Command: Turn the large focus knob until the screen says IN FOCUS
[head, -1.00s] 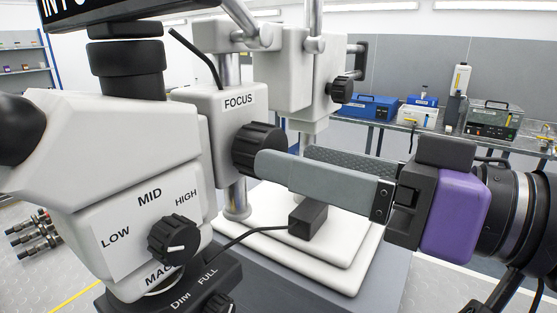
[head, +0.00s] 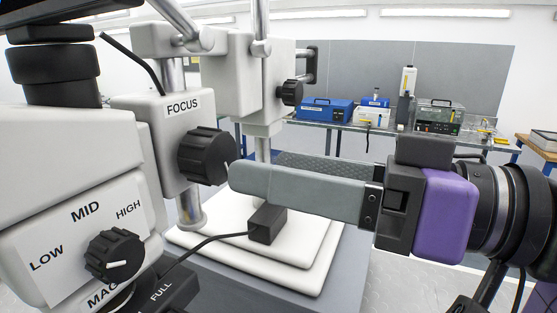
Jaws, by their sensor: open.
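The large black ribbed focus knob (head: 206,156) sits on the white housing under the FOCUS label (head: 183,105), left of centre in the head view. My gripper (head: 255,174) reaches in from the right with its grey fingers pointing left. It is open and holds nothing. The near fingertip is just right of the knob, with a narrow gap in the picture.
A smaller magnification knob (head: 115,256) with LOW, MID and HIGH marks is at the lower left. A smaller black knob (head: 291,93) is on the stand behind. A cable (head: 205,240) runs to a black block (head: 267,224) on the white base (head: 310,278) below my gripper.

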